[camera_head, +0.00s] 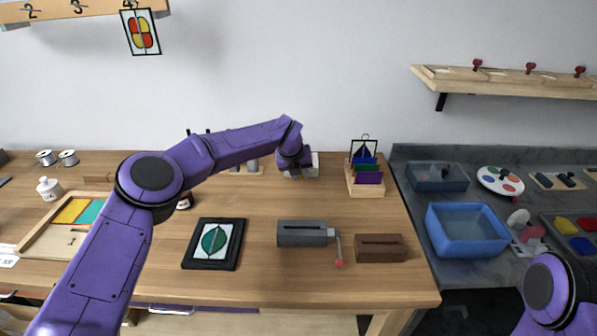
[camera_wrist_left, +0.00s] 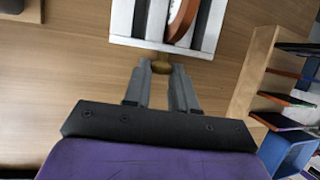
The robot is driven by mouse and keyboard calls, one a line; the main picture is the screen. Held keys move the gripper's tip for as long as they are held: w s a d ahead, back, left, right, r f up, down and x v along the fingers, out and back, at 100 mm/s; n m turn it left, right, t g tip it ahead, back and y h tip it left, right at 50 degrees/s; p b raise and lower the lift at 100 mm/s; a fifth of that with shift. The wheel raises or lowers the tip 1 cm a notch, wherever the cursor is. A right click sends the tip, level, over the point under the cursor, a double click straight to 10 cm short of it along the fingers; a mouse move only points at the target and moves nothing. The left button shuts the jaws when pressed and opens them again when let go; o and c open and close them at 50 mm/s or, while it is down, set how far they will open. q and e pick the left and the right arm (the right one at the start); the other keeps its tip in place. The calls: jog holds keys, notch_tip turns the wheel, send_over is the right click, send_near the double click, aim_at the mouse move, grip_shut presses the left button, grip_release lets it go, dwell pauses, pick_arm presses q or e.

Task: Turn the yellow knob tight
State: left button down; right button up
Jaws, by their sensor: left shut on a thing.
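The yellow knob (camera_wrist_left: 162,67) is a small, dull brass-coloured piece in the left wrist view, at the near edge of a pale grey frame (camera_wrist_left: 122,22). An orange-brown, white-edged piece (camera_wrist_left: 182,16) lies in that frame. My left gripper (camera_wrist_left: 162,69) is shut on the knob, with one fingertip on each side. The fingertips cover part of the knob, and how tight it is cannot be told. In the head view the pale frame (camera_head: 315,163) shows at the back of the table, partly behind my left wrist. My right gripper is out of view.
A wooden rack with coloured panels (camera_head: 366,179) stands just right of the frame. A grey slotted block (camera_head: 301,234) with a red-tipped lever (camera_head: 340,264), a brown block (camera_head: 380,248) and a dark-framed panel (camera_head: 213,244) lie nearer. Table between is clear.

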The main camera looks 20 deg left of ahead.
pick_arm(q)
jog(key=shift+w+d+g+y+p, duration=0.1)
jog(key=shift+d+g+y+p, duration=0.1)
jog(key=shift+y, duration=0.35)
jog(key=shift+d+g+y+p, duration=0.1)
jog(key=shift+y+p, duration=0.1)
jog(key=shift+y, duration=0.35)
jog(key=shift+d+m+g+y, duration=0.1)
jog(key=shift+m+g+y, duration=0.25)
jog(key=shift+y, duration=0.65)
jog(key=c, duration=1.2)
grip_release()
